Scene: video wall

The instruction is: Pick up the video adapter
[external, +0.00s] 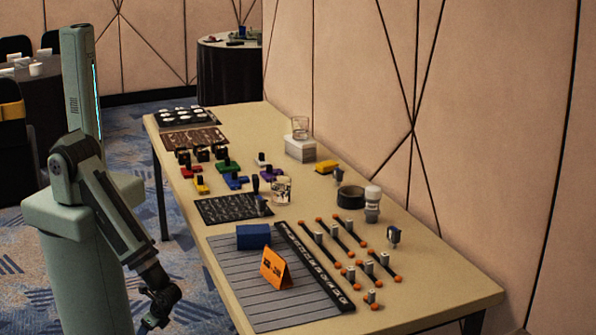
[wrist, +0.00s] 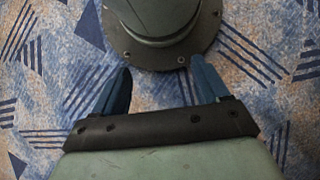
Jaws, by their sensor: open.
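I cannot tell for sure which item is the video adapter. Several small grey connectors with black leads and orange ends, such as this one (external: 349,273), lie on the right part of the long table. Another small dark and light piece (external: 393,236) stands apart from them near the table's far edge. My gripper (external: 158,312) hangs low beside the table's left edge, over the carpet and away from all table items. In the wrist view my gripper (wrist: 161,68) is open, its blue fingers apart with nothing between them. Only carpet and my own base show there.
The long table (external: 420,290) bears a grey slatted mat (external: 245,290) with a blue box (external: 253,237) and an orange folded card (external: 275,268). Coloured pieces, a glass (external: 282,190), a black tape roll (external: 350,197) and a white-capped bottle (external: 372,204) stand farther back. A wall borders the far side.

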